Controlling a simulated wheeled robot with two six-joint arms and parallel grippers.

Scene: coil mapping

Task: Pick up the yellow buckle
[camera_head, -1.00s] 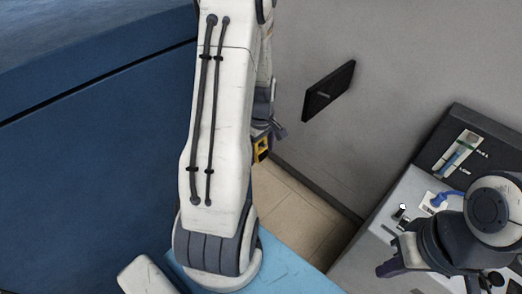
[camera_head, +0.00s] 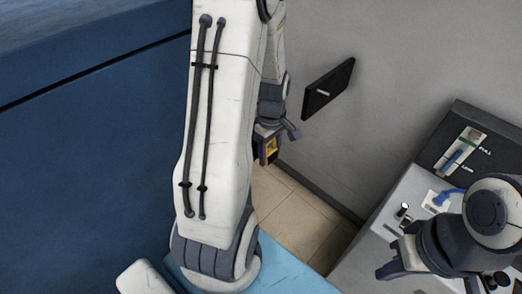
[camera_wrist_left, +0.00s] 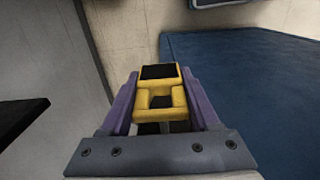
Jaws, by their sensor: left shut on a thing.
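The yellow buckle (camera_wrist_left: 160,92), with black parts, sits between the purple fingers of my left gripper (camera_wrist_left: 160,105) in the left wrist view. The left gripper is shut on it. In the head view the buckle (camera_head: 270,149) shows partly at the left gripper (camera_head: 272,145), in front of the grey wall and above the tan floor; my left arm covers much of that area. My right gripper (camera_head: 392,262) is at the lower right, over the grey panel; its fingers are partly hidden, and I cannot tell whether it is open or shut.
A black plate (camera_head: 328,90) is on the grey wall (camera_head: 410,45). A grey equipment box (camera_head: 385,225) with a black panel (camera_head: 470,150) and a blue connector (camera_head: 446,195) stands at the right. A large blue surface (camera_head: 90,180) fills the left. Tan floor (camera_head: 300,215) shows between.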

